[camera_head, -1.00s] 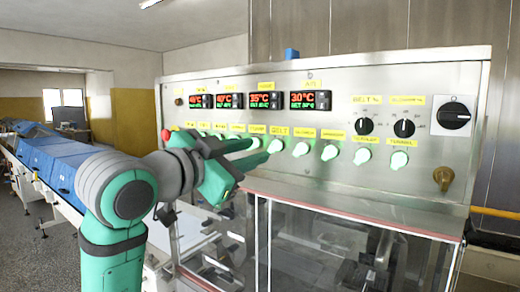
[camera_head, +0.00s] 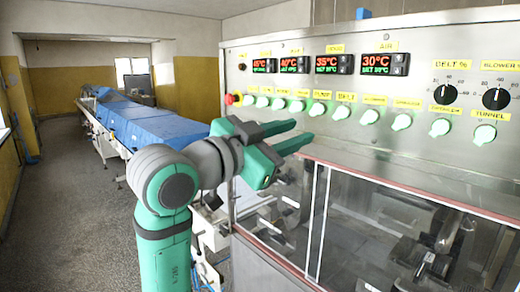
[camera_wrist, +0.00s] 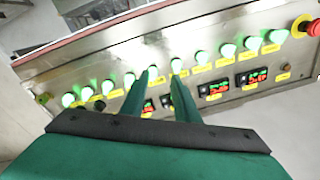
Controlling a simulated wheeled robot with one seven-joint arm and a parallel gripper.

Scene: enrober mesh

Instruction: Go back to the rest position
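My gripper (camera_head: 303,131) is at the end of my raised green and grey arm, in front of the machine's steel control panel (camera_head: 430,45). Its two green fingers point toward the panel, just below the row of lit green knobs in the head view. In the wrist view my gripper (camera_wrist: 164,69) shows a gap between the fingertips, with nothing held in it. The fingers overlap the panel there, between lit knobs and displays. I see no clear contact with a knob.
A red emergency button (camera_head: 232,99) is at the panel's left end. A clear-windowed enclosure (camera_head: 350,240) sits below the panel, close to my arm. A blue-covered conveyor (camera_head: 150,127) runs away at left. The grey floor (camera_head: 75,210) at far left is free.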

